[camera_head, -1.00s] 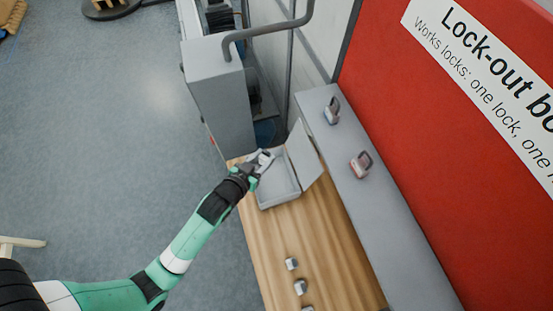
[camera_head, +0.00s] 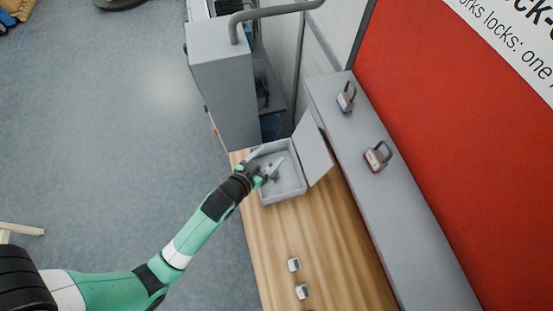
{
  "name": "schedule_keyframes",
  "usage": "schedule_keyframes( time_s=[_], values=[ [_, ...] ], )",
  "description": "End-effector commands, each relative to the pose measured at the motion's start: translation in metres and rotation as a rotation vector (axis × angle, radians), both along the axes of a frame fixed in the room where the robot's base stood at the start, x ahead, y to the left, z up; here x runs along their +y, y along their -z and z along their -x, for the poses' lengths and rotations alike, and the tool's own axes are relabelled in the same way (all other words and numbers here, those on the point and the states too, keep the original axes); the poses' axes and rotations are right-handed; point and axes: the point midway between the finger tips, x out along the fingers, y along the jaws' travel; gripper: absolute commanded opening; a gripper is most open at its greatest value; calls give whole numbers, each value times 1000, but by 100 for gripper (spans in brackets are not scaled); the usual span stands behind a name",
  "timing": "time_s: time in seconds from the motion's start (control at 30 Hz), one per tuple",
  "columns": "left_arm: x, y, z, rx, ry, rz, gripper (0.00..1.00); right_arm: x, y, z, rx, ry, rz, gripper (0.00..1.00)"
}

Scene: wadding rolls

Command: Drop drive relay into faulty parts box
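An open grey box (camera_head: 284,198) with its lid raised (camera_head: 312,150) sits at the far end of the wooden bench; it appears to be the faulty parts box. My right gripper is out of view.
A grey ledge (camera_head: 400,230) runs along the bench's right side, bearing two padlocks (camera_head: 346,97) (camera_head: 378,157). A red board (camera_head: 450,130) stands behind it. A grey cabinet (camera_head: 222,90) with a pipe rail is beyond the bench. Bare bench lies between box and blocks.

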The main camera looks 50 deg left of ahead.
Motion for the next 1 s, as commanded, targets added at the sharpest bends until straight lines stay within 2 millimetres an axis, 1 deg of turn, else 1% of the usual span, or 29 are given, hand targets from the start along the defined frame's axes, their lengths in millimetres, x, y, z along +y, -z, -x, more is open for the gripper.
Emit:
schedule_keyframes(
  time_s=[0.27,0.37,0.47,0.7,0.8,0.9,1.0],
  values=[
    [0,0,0,1,0,0,79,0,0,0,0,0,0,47],
    [-1,-2,5,2,0,0,79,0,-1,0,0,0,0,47],
    [-4,-9,17,1,1,0,79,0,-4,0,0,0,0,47],
    [-16,-33,68,2,3,0,79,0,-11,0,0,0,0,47],
    [-19,-42,85,2,2,0,79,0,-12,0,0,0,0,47],
    [-22,-47,97,2,2,0,79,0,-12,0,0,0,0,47],
    [-23,-50,102,0,0,0,79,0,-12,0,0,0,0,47]
  ],
)
